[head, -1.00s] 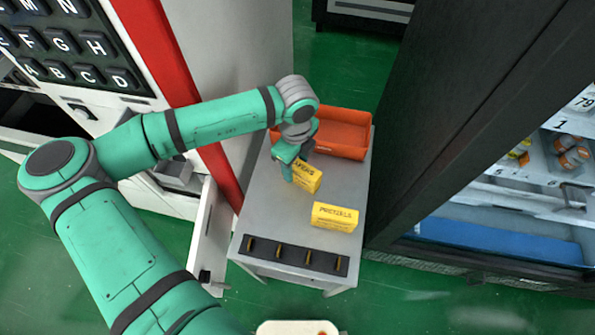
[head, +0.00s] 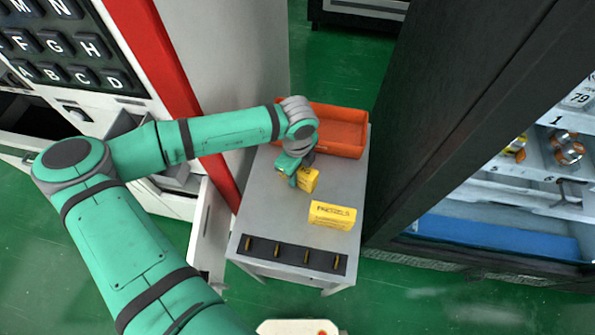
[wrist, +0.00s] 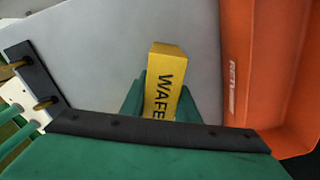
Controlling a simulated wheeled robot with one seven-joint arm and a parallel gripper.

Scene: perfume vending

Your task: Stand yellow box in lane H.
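A yellow wafers box (head: 308,181) lies on the grey cart top; its partly hidden lettering also shows in the wrist view (wrist: 165,85). My gripper (head: 297,172) is down at this box, with green fingers on either side of it in the wrist view (wrist: 163,108). I cannot tell whether the fingers press on it. A second yellow box, marked PRETZELS (head: 332,215), lies nearer on the cart, apart from my gripper. A button marked H (head: 89,47) shows on the keypad at upper left. I cannot make out lane H itself.
An orange bin (head: 340,130) stands on the far end of the cart (head: 262,212). A dark strip with several yellow pegs (head: 291,254) lies at its near end. A dark-framed cabinet (head: 440,150) with stocked shelves rises close on the right, a white machine on the left.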

